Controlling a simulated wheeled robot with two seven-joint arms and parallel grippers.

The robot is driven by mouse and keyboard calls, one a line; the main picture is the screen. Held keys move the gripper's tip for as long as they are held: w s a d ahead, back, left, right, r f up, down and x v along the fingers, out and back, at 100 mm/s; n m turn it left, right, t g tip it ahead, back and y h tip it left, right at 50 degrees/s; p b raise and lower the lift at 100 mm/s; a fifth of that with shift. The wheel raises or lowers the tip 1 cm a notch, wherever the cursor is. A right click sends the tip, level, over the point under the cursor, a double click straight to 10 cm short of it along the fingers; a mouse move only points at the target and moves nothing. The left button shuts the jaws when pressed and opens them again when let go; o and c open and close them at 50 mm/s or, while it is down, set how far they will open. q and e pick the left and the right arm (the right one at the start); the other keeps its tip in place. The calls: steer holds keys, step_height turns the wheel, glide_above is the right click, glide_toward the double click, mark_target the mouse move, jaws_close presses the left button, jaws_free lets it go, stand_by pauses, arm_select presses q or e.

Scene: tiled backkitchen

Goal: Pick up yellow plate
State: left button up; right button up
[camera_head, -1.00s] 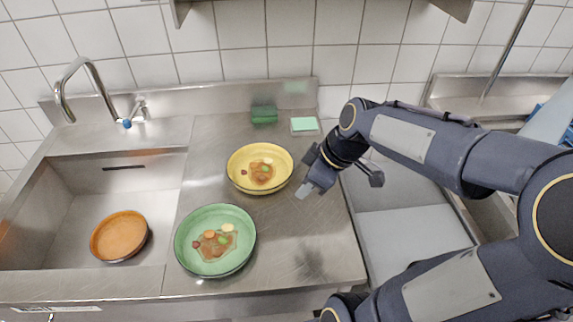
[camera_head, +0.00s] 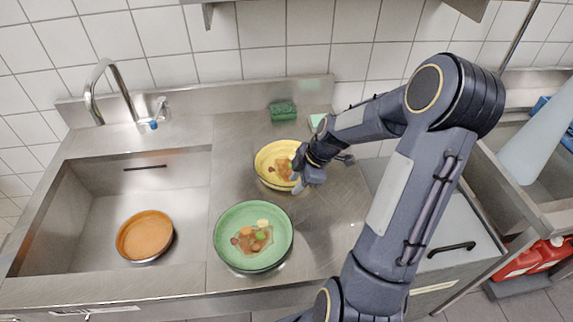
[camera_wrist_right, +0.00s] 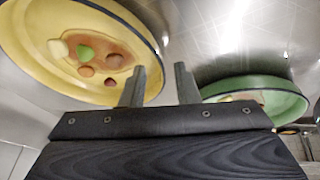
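The yellow plate (camera_head: 263,172) stands on the steel counter with brown food scraps in it. My right gripper (camera_head: 300,184) is at its right edge in the head view and hides part of that rim. In the right wrist view the yellow plate (camera_wrist_right: 30,62) fills the upper left. My right gripper (camera_wrist_right: 160,82) shows two separated fingers there; the left one overlaps the plate and the rim passes between them in the picture. Whether they touch the rim I cannot tell. My left gripper is not in view.
A green plate (camera_head: 228,250) with food scraps stands just in front, close to the gripper, and shows in the wrist view (camera_wrist_right: 285,88). An orange plate (camera_head: 144,236) lies in the sink (camera_head: 85,225) at left. A green sponge (camera_head: 284,111) is at the back wall.

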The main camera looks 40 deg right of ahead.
steer(key=shift+f, duration=0.4)
steer(key=shift+a, duration=0.1)
steer(key=shift+c, duration=0.5)
jaws_close()
steer(key=shift+w+r, duration=0.1)
steer(key=shift+r, duration=0.05)
